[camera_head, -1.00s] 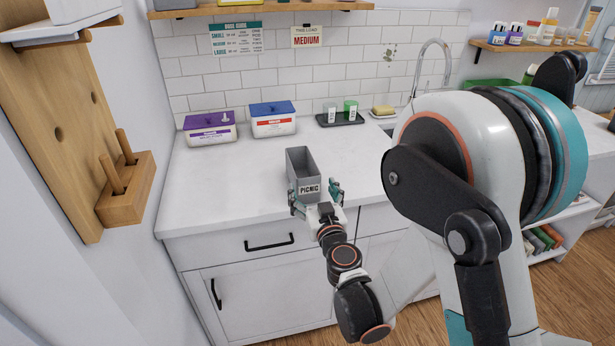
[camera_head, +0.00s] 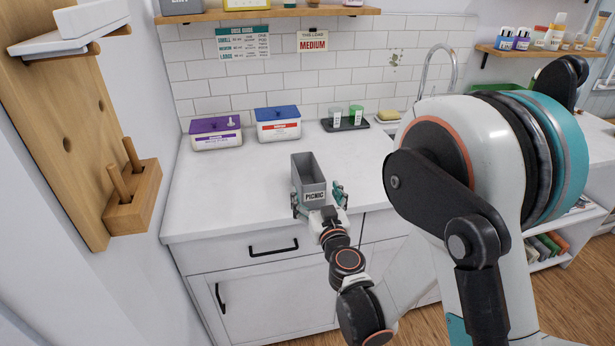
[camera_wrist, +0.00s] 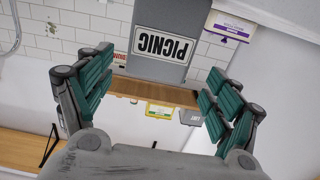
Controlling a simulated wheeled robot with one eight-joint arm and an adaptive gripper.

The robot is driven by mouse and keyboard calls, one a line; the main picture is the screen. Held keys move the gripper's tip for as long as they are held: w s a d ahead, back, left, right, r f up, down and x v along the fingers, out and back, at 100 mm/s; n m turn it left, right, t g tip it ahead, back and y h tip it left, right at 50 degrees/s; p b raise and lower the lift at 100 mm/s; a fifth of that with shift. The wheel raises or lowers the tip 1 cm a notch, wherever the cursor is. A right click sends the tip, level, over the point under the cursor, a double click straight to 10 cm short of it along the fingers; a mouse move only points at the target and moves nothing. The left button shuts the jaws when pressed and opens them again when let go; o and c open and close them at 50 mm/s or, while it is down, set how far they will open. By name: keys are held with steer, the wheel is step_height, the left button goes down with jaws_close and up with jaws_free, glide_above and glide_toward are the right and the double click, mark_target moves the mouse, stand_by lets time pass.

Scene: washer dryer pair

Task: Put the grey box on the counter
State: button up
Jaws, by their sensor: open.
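The grey box (camera_head: 309,172) is an open-topped, upright bin with a "PICNIC" label on its front. It appears to stand on the white counter (camera_head: 240,190), near the front edge; its base is partly hidden by my gripper. My gripper (camera_head: 319,197) is open at the front of the box, with a finger toward each side of the label. In the wrist view, which is upside down, the box (camera_wrist: 172,25) shows beyond and between the spread fingers (camera_wrist: 158,68). No finger clearly touches it.
A purple-lidded tub (camera_head: 216,138) and a blue-lidded tub (camera_head: 278,128) stand at the back of the counter. A dark tray (camera_head: 345,125) with small containers is right of them. A wooden shelf (camera_head: 270,14) hangs above. The counter left of the box is clear.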

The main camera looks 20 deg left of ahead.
mark_target(314, 188)
steer(key=x, duration=0.3)
steer(key=shift+w+a, duration=0.15)
steer(key=shift+w, duration=0.2)
steer(key=shift+b+x, duration=0.9)
steer(key=shift+x, duration=1.7)
steer(key=shift+w, duration=0.1)
steer(key=shift+c, duration=0.3)
steer(key=c, duration=1.2)
steer(key=shift+r, duration=0.1)
step_height(314, 188, up, 20)
steer(key=p, duration=0.6)
steer(key=shift+p, duration=0.3)
steer(key=shift+c, duration=0.2)
steer(key=d+f+m+t+h, duration=0.1)
steer(key=d+f+m+h, duration=0.1)
steer(key=d, duration=1.2)
steer(key=w+d+f+m+t+h, duration=0.1)
steer(key=d+f+m+h, duration=0.1)
steer(key=d, duration=1.3)
steer(key=d+f+m+h, duration=0.2)
steer(key=d+h, duration=0.3)
steer(key=d, duration=1)
steer(key=shift+w+f+t+h, duration=0.3)
steer(key=shift+w+f+t, duration=0.1)
steer(key=shift+f, duration=0.25)
